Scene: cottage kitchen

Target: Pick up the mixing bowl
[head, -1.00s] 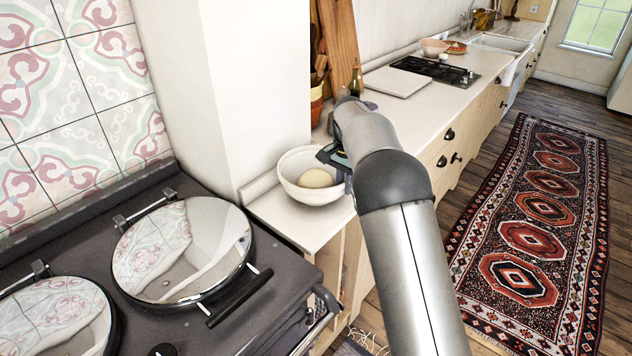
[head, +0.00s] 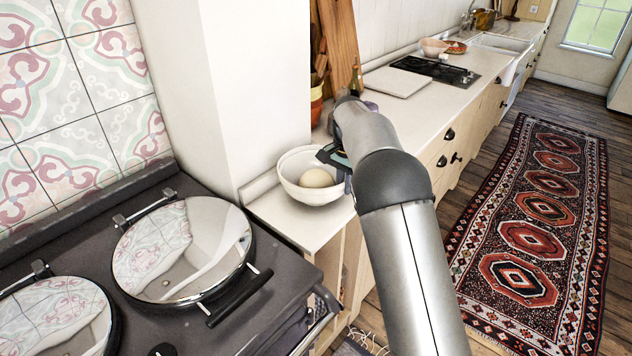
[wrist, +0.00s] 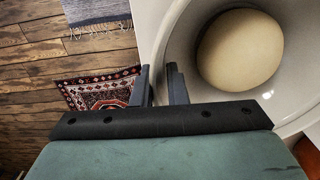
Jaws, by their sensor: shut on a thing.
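The white mixing bowl (head: 303,190) stands upright on the near end of the pale counter, with a round ball of dough (head: 317,178) inside it. My gripper (head: 335,160) is at the bowl's right rim, with the fingers partly hidden by my arm in the head view. In the wrist view my gripper (wrist: 160,88) has one finger inside and one outside the wall of the bowl (wrist: 187,50), shut on its rim. The dough (wrist: 240,48) fills much of the bowl in that view.
A dark range with two round lids (head: 182,248) stands at the near left. A white wall (head: 255,90) rises just behind the bowl. Farther along the counter are a white board (head: 397,81) and a black hob (head: 435,70). A patterned rug (head: 545,210) lies on the floor.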

